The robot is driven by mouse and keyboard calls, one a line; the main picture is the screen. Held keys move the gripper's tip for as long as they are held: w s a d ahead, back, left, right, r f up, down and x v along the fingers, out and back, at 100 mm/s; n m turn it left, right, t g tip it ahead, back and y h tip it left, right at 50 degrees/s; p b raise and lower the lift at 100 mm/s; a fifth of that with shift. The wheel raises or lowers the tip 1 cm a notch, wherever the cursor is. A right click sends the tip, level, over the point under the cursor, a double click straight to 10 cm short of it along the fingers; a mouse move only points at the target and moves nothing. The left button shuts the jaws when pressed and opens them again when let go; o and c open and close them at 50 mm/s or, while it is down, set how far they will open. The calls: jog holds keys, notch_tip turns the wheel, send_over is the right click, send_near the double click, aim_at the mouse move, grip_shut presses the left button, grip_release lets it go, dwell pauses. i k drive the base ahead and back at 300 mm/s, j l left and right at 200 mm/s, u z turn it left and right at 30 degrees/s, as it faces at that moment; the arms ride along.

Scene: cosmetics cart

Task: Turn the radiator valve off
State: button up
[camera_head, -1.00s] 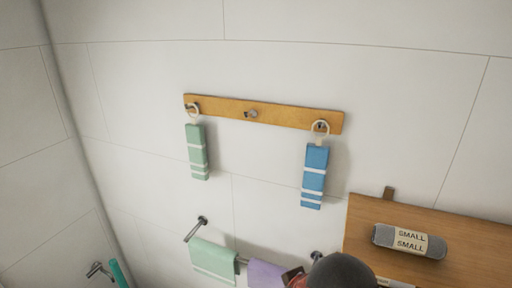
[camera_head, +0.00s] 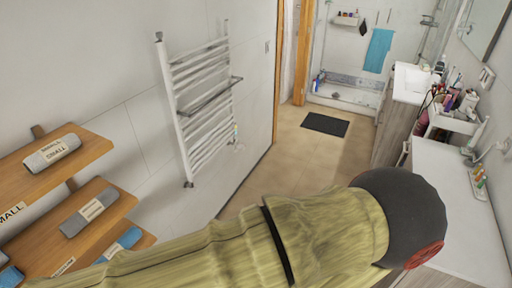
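A white ladder-style towel radiator (camera_head: 176,115) is mounted on the left wall, with a towel bar (camera_head: 208,97) across its front. A small whitish fitting (camera_head: 239,146) shows near its lower right corner; it may be the valve, but it is too small to tell its setting. A darker fitting (camera_head: 188,184) is at its lower left foot. My gripper is not in view. My arm, in a yellow-green sleeve with a dark rounded joint, crosses the lower part of the picture, below and right of the radiator.
Wooden shelves (camera_head: 95,150) with rolled towels stand at the left. A white counter (camera_head: 452,205) with cosmetics behind it lines the right. Open floor (camera_head: 290,150) runs between, with a dark mat (camera_head: 325,124) before the shower.

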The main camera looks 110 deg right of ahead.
aim_at(242, 146)
jog(key=z, duration=0.45)
jog(key=k+z, duration=0.1)
jog(key=z, duration=0.3)
jog(key=l+z, duration=0.1)
jog(key=z, duration=0.35)
jog(key=k+l+z, duration=0.1)
jog(key=z, duration=2.1)
jog(key=i, duration=0.6)
jog(key=i+l+u, duration=0.1)
jog(key=i, duration=0.5)
jog(key=i+l, duration=0.1)
jog(key=i, duration=0.45)
jog(key=i+l+u, duration=0.1)
jog(key=i, duration=0.5)
